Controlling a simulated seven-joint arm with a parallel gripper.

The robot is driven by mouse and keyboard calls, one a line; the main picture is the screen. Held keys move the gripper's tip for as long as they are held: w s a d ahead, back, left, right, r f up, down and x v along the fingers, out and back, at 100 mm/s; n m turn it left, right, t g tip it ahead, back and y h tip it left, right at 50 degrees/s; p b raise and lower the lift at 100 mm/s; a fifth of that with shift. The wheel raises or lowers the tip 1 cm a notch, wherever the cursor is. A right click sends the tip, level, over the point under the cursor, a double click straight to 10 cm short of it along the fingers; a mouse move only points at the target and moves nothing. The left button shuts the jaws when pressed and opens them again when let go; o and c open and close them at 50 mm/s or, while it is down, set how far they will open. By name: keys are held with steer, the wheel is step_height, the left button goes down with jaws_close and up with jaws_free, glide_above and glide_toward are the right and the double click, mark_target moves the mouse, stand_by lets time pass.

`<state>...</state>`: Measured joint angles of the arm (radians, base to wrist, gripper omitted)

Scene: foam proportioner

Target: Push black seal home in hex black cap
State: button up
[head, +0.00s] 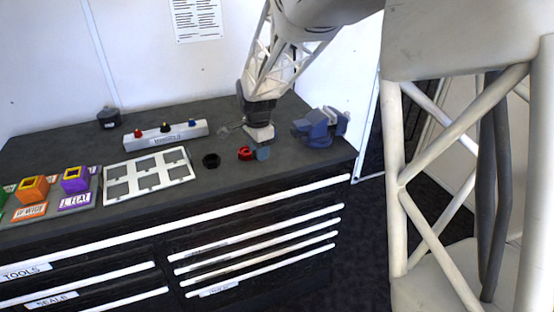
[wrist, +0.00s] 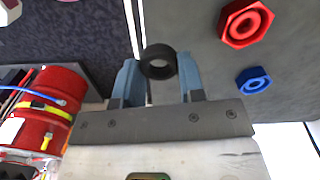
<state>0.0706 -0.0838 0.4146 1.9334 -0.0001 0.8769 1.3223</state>
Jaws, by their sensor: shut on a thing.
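In the wrist view, my gripper (wrist: 158,70) has two blue-grey fingers shut on a round black ring, which looks like the black seal (wrist: 158,49). The ring's hole shows between the fingertips. In the head view, my gripper (head: 262,152) is low over the front right of the bench, and the ring cannot be made out there. A black part with a dark opening, probably the hex black cap (head: 211,160), stands on the bench left of my gripper. It is apart from the gripper, and its hex outline is too small to tell.
A red hex part (head: 245,153) is beside my gripper; a blue hex part (wrist: 253,80) shows in the wrist view. A blue vise (head: 320,127) stands right. A white grid tray (head: 148,158) lies left of the black cap, with a labelled block (head: 166,133) behind. Bare bench surrounds the cap.

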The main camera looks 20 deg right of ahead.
steer(key=w+a+r, duration=0.2)
steer(key=w+a, duration=0.8)
steer(key=a, duration=0.3)
steer(key=shift+w+r, duration=0.3)
steer(key=shift+w, duration=0.1)
steer(key=shift+f, duration=0.25)
steer(key=shift+f, duration=3.1)
steer(key=o, duration=1.3)
steer(key=shift+r, duration=0.15)
steer(key=shift+r, duration=2.85)
steer(key=shift+c, duration=0.5)
